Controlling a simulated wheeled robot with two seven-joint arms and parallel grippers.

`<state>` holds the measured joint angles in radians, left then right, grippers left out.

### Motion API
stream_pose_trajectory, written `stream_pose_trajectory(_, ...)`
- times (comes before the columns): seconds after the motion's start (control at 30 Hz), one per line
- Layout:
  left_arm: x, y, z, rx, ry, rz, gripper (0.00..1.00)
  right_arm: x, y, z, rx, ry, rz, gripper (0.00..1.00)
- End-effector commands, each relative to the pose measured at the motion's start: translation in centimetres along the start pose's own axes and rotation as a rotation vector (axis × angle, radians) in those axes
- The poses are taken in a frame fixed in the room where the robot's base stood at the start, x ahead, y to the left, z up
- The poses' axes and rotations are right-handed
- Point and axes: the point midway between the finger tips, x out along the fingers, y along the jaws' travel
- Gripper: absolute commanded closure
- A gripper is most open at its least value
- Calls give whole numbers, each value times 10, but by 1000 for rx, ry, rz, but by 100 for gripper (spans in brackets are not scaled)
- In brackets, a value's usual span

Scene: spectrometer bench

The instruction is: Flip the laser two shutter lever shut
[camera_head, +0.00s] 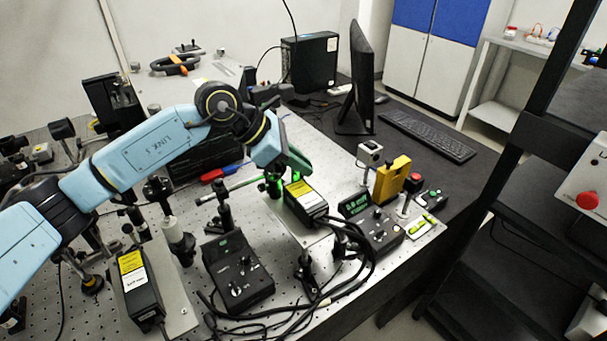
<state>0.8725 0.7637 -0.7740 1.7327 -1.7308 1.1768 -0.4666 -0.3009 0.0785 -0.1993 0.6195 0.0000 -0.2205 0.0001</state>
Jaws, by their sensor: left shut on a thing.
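My left arm reaches across from the left. Its gripper (276,182) points down at the far front end of a black laser box (308,198) with a yellow and white label. Green light glows around the fingertips and the box's front. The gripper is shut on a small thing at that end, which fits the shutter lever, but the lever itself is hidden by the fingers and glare. A second black laser box (136,279) with a similar label lies on a plate at the lower left. My right gripper is out of view.
A black controller with knobs (238,272) and another with a green display (374,224) flank the glowing laser. Black cables (352,250) loop in front. Optic posts crowd the left. A yellow block (392,180), monitor (358,85) and keyboard (428,136) stand to the right.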

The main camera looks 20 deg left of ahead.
Motion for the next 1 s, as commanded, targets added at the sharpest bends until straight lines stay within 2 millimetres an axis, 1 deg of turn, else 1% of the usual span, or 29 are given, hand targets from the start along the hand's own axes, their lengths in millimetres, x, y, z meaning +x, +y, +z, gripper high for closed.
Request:
stream_pose_trajectory(0.03,2,0,-5,7,-19,10,100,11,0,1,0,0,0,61)
stream_pose_trajectory(0.2,-2,-2,-4,23,-66,28,100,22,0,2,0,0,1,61)
stream_pose_trajectory(0.57,-4,-2,-2,26,-77,32,100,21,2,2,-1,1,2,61)
stream_pose_trajectory(0.6,-4,-2,-2,26,-77,32,85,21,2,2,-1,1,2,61)
stream_pose_trajectory(0.63,-4,-2,-2,26,-77,32,81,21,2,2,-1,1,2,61)
stream_pose_trajectory(0.67,-4,-2,-2,26,-77,32,79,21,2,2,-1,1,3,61)
stream_pose_trajectory(0.9,-4,-2,-2,26,-76,31,79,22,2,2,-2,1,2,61)
stream_pose_trajectory(1.0,-9,-2,-3,26,-76,33,79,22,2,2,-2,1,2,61)
